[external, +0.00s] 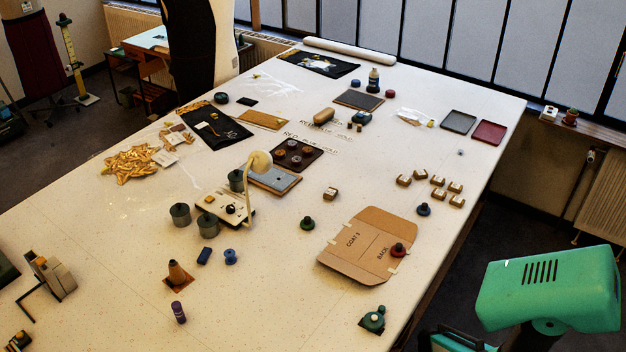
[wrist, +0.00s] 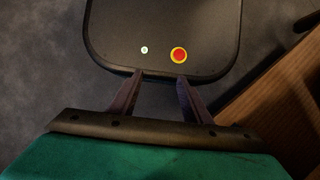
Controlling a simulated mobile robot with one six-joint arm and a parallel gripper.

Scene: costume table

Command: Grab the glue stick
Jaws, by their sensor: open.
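A small purple cylinder (external: 179,312), which looks like the glue stick, is near the front left part of the large pale table (external: 270,310). It seems to stand upright, with clear tabletop close around it. My gripper (wrist: 159,78) shows in the wrist view with its two dark fingers apart and nothing between them. In the external view my green arm is at the lower right, off the table's right side, far from the purple cylinder. My fingers cannot be made out there. The glue stick is not in the wrist view.
A blue block (external: 204,256) and a blue spool (external: 230,257) are farther back. A green-based object (external: 373,320) and flat cardboard (external: 368,245) lie toward the right edge. A wooden part (wrist: 285,105) is right in the wrist view.

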